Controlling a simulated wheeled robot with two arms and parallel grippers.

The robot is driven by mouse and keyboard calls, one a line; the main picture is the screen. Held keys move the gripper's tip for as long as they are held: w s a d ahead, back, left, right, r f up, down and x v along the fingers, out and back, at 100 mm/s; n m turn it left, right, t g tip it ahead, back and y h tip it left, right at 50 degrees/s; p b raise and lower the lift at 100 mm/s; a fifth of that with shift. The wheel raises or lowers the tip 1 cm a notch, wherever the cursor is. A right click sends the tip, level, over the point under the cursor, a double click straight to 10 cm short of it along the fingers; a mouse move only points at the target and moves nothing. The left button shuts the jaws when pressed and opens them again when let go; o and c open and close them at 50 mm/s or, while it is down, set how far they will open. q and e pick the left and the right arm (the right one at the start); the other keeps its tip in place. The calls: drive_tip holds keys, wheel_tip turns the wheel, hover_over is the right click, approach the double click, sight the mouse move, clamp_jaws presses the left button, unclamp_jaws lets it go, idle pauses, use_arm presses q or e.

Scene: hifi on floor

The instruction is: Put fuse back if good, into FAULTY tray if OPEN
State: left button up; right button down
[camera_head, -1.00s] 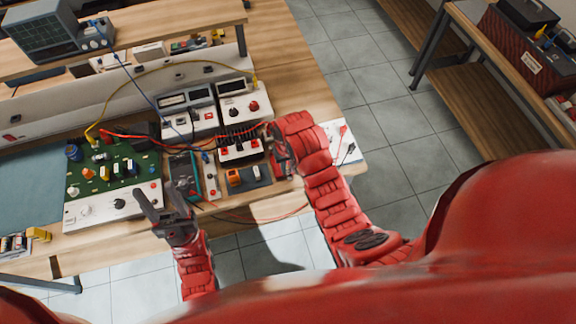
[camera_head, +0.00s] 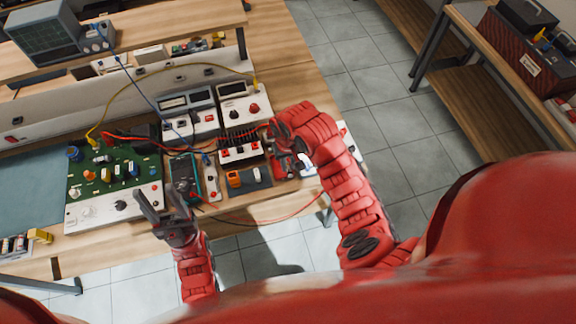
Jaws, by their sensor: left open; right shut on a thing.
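My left gripper (camera_head: 165,200) is open and empty, low over the bench front beside the multimeter (camera_head: 184,176). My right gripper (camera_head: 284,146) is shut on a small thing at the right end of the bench. What it holds is too small and too hidden by the fingers to make out. A red object (camera_head: 283,168), perhaps a tray, lies partly hidden beneath it. No fuse can be told apart, and no FAULTY lettering is readable. A dark holder (camera_head: 257,181) with an orange block (camera_head: 234,179) sits left of the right gripper.
A green circuit board (camera_head: 115,172) on a white panel stands at the left. White instrument boxes (camera_head: 245,107) stand behind. Red, yellow and blue leads cross the bench; a red lead loops past the front edge. An oscilloscope (camera_head: 50,38) is on the back shelf. Tiled floor lies right.

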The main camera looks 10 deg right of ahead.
drive_tip(key=shift+r, duration=2.05)
